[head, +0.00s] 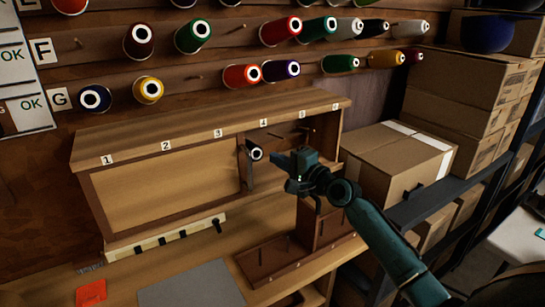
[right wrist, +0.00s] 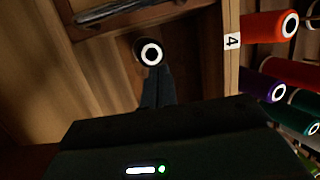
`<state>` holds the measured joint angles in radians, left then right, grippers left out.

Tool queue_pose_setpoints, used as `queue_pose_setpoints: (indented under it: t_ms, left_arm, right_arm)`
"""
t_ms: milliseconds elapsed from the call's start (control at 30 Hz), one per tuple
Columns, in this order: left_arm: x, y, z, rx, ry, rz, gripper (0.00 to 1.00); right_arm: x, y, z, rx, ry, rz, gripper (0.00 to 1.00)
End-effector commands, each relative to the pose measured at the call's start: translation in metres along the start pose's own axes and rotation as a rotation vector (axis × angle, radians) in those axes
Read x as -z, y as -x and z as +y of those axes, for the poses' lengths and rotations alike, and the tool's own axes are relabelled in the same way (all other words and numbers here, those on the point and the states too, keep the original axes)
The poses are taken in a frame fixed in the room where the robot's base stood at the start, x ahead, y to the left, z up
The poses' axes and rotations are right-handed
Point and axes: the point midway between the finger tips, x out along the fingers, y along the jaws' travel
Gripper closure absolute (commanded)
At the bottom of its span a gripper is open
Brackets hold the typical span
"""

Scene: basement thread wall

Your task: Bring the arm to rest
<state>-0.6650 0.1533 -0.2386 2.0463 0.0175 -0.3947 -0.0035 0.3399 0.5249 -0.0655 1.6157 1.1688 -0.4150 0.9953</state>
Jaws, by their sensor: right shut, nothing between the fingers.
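My right arm comes in from the lower right in the head view. Its gripper (head: 278,161) is shut and empty in front of the open right part of the numbered wooden cabinet (head: 165,195). A dark spool with a white ring end (head: 254,150) sits just left of the fingertips, near label 4. In the right wrist view the shut fingers (right wrist: 156,80) point at the dark spool (right wrist: 150,52), with no grip on it; whether they touch it I cannot tell. My left gripper is not in view.
Rows of coloured spools, such as a red one (head: 242,75), hang on the plank wall above. A cardboard box (head: 395,170) stands right of the cabinet, close behind my arm. A wooden peg rack (head: 262,262), a grey mat (head: 190,287) and a red card (head: 91,293) are below.

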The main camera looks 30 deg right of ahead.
Motion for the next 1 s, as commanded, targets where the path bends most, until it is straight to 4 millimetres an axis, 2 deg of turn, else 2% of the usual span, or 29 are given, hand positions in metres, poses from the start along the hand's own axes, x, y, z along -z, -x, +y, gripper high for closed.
queue_pose_setpoints:
  t_ms: [33,100,300,433,667,767,833,933,1000]
  left_arm:
    - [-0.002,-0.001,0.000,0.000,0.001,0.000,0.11]
    - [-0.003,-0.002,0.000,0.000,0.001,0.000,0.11]
    - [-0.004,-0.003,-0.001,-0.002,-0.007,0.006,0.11]
    - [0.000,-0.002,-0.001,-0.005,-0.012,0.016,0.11]
    - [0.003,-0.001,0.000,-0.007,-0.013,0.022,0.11]
    - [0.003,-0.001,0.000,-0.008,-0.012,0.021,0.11]
    - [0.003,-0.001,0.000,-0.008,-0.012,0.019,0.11]
    - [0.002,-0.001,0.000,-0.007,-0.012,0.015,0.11]
    - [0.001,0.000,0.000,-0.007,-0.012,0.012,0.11]
  right_arm:
    - [-0.001,0.014,0.003,-0.002,0.002,-0.001,1.00]
    - [-0.001,0.029,0.002,-0.001,0.003,-0.001,1.00]
    - [0.000,0.060,0.002,0.000,0.001,0.000,1.00]
    - [0.000,0.070,0.000,0.001,0.000,0.000,1.00]
    - [-0.001,0.072,0.002,-0.003,0.005,0.000,1.00]
    - [-0.011,0.075,0.023,-0.038,0.059,-0.001,1.00]
    - [-0.026,0.080,0.052,-0.087,0.144,-0.007,1.00]
    - [-0.059,0.096,0.109,-0.187,0.337,-0.031,1.00]
    - [-0.089,0.115,0.151,-0.262,0.503,-0.067,1.00]
